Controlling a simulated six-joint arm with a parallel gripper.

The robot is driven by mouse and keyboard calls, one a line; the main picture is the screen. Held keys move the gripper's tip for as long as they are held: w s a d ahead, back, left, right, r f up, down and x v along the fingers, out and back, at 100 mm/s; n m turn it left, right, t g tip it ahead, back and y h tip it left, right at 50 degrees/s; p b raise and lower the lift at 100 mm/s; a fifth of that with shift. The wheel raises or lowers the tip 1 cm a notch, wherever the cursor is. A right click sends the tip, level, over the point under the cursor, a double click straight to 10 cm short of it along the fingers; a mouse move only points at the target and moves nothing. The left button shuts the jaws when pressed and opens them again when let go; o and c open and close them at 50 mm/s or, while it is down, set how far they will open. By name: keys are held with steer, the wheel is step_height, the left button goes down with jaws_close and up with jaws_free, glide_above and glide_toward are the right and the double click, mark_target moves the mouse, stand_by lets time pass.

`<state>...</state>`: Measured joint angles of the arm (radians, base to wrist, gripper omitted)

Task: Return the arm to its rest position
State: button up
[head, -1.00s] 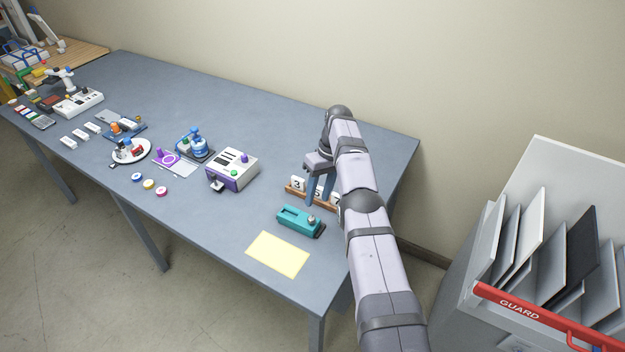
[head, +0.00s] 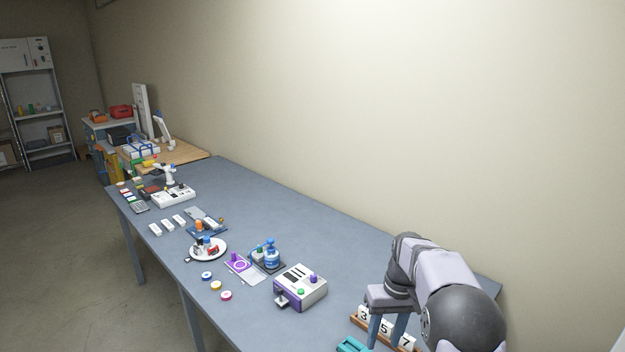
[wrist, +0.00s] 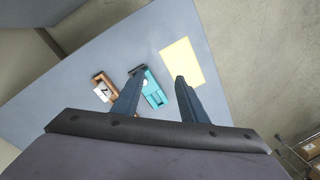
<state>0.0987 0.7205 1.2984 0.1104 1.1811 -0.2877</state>
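My gripper (head: 387,330) is at the lower right of the head view, its two fingers pointing down over the rack of numbered blocks. In the wrist view (wrist: 159,76) the fingers are spread apart with nothing held between them. Part of my arm (head: 450,285) shows beside it, cut off by the bottom edge. The wooden rack (wrist: 101,80) and the teal device (wrist: 155,94) lie on the table below the fingers. The teal device also shows at the bottom edge of the head view (head: 352,345), mostly cut off.
The long grey table (head: 255,199) carries a purple-white device (head: 300,287), a white plate (head: 222,250) and several small items. A yellow sheet (wrist: 181,62) lies near the table edge. A plain wall (head: 400,110) rises behind. The air above the table is clear.

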steer(key=s+a+f+m+h+b, duration=0.1)
steer(key=s+a+f, duration=0.1)
steer(key=s, duration=2.5)
steer(key=shift+s+a+f+m+t, duration=0.2)
steer(key=shift+s+m+t, duration=0.1)
steer(key=shift+s, duration=0.1)
